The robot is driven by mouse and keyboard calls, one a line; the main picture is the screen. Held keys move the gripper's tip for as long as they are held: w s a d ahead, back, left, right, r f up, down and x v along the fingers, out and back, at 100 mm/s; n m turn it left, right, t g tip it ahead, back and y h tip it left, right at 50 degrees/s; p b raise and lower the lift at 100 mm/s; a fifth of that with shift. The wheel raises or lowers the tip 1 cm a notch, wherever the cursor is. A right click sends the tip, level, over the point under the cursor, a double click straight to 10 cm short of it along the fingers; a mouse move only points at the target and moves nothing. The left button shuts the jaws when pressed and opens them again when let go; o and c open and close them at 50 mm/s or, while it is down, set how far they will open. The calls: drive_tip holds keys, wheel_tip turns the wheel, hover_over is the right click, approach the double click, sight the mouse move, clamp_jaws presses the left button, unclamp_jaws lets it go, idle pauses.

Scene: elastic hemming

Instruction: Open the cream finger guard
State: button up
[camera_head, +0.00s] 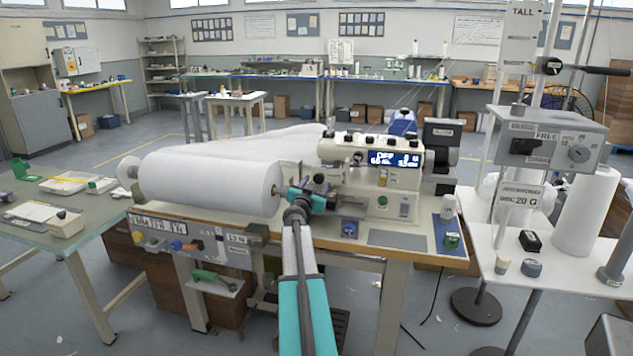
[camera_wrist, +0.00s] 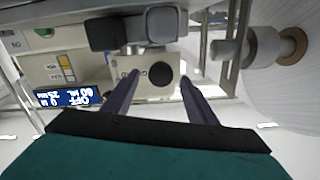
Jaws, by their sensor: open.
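The cream finger guard (camera_wrist: 147,87) shows in the wrist view as a small cream plate with dark lettering and a round dark knob (camera_wrist: 161,74). My gripper (camera_wrist: 159,78) is open. Its two dark fingers point at the plate, one on each side of the knob, with nothing between them that I can see gripped. Whether they touch the plate is unclear. In the head view my gripper reaches the left front of the cream sewing machine (camera_head: 368,165); the arm hides the guard there. The machine display (camera_head: 395,159) reads OFF.
A large white fabric roll (camera_head: 212,182) lies left of my gripper; its end and spindle show close by in the wrist view (camera_wrist: 228,50). Two grey-black blocks (camera_wrist: 165,24) sit just beyond the plate. A thread stand table (camera_head: 530,262) stands right.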

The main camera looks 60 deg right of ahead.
sight(326, 178)
drive_tip(key=shift+x, duration=1.25)
